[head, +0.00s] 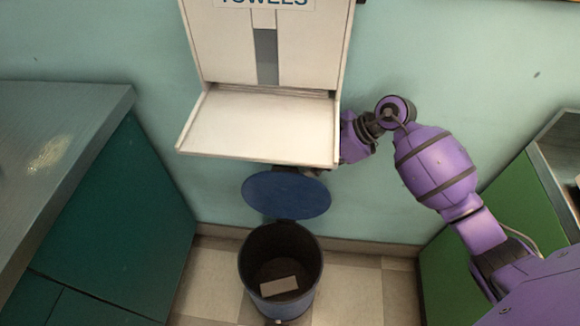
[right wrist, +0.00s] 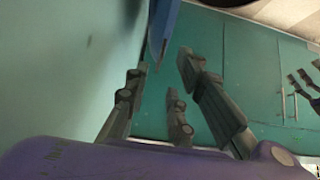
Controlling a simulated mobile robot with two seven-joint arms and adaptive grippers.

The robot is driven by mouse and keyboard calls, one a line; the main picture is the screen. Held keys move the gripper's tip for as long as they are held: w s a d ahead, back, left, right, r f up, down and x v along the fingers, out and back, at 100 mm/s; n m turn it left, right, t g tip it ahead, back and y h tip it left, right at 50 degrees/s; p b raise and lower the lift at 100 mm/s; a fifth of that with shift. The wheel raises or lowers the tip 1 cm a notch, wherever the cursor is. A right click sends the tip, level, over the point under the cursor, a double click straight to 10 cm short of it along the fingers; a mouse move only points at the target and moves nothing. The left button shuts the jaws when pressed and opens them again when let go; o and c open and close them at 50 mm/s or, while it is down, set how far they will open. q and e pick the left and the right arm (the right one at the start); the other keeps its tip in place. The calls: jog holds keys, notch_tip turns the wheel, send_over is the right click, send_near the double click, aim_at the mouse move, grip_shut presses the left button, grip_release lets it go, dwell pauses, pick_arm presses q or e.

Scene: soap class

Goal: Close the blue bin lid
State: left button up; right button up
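The blue bin lid (head: 286,194) stands raised behind the dark round bin (head: 245,268), which is open at the top. A pale block (head: 279,286) lies inside the bin. My right gripper is mostly hidden behind the white dispenser shelf in the head view, with a dark part (head: 285,169) showing just above the lid. In the right wrist view my right gripper (right wrist: 160,72) has its fingers apart, with the lid's blue edge (right wrist: 163,25) just beyond the fingertips. Contact is unclear. Dark spread fingers, seemingly my left gripper (right wrist: 305,88), show at that view's right edge.
A white towel dispenser (head: 258,125) with a protruding shelf hangs on the wall above the lid. A green cabinet with a grey counter (head: 60,130) stands at left, and another green cabinet (head: 535,205) at right. Tiled floor (head: 350,295) is clear right of the bin.

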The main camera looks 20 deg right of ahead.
aim_at(290, 168)
jog(key=x, duration=0.6)
jog(key=shift+a+f+b, duration=0.1)
jog(key=shift+a+b, duration=0.05)
jog(key=shift+b, duration=0.2)
jog(key=shift+c, duration=0.3)
grip_shut()
